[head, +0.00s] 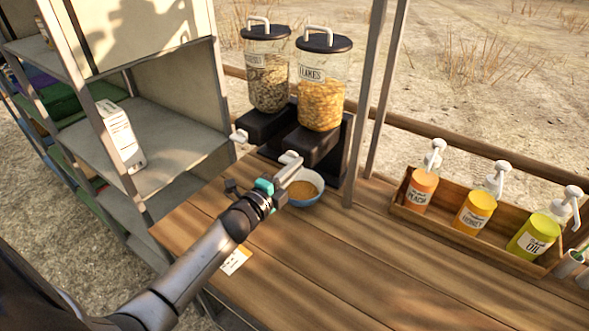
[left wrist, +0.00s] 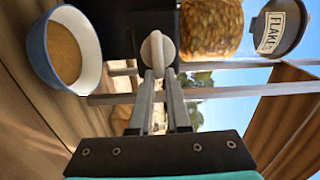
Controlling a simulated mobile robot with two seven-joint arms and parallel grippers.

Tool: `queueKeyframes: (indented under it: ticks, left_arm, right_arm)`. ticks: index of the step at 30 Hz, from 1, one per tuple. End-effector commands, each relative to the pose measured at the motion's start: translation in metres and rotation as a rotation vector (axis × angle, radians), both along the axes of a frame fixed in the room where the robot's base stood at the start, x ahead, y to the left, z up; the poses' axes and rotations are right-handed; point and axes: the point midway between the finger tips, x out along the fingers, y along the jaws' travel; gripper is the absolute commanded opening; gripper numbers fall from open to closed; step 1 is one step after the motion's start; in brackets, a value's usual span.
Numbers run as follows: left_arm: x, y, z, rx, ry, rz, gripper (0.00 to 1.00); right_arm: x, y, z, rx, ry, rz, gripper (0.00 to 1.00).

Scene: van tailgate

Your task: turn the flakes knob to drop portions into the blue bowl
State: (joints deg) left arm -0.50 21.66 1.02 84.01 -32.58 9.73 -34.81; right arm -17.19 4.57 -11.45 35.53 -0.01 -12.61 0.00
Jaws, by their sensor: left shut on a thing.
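The flakes dispenser (head: 321,103) is a clear jar of orange flakes with a black lid, on a black stand. It shows sideways in the left wrist view (left wrist: 212,25). Its white knob (head: 291,158) sticks out at the front. My left gripper (head: 284,181) is shut on this knob; in the left wrist view the two fingers (left wrist: 158,80) lie at either side of the knob (left wrist: 157,48). The blue bowl (head: 315,199) stands on the table below the spout, with orange-brown contents. The left wrist view also shows the bowl (left wrist: 40,55). My right gripper is not in view.
A second dispenser (head: 268,80) with brown contents and its own white knob (head: 240,136) stands to the left. A wooden crate (head: 470,238) of pump bottles is at the right. A shelf (head: 85,140) stands at the left. The front table is mostly clear.

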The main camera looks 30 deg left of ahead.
Motion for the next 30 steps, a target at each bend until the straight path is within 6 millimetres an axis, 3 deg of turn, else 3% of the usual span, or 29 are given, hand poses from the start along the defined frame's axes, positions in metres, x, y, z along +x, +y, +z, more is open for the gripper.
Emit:
queueKeyframes:
  ticks: [16, 17, 24, 30]
  left_arm:
    - [-0.0007, 0.0062, -0.003, 0.023, 0.007, 0.015, 0.0]
    - [-0.0007, 0.0063, -0.0029, 0.023, 0.007, 0.015, 0.18]
    - [-0.0002, 0.006, -0.0016, 0.022, 0.004, 0.014, 0.45]
    - [0.0001, 0.0037, -0.0007, 0.022, 0.001, 0.009, 0.45]
  right_arm:
    - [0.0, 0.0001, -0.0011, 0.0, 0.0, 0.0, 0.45]
    - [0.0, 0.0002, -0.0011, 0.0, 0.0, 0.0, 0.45]
    - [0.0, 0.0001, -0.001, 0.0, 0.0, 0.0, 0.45]
    - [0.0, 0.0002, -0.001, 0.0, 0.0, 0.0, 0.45]
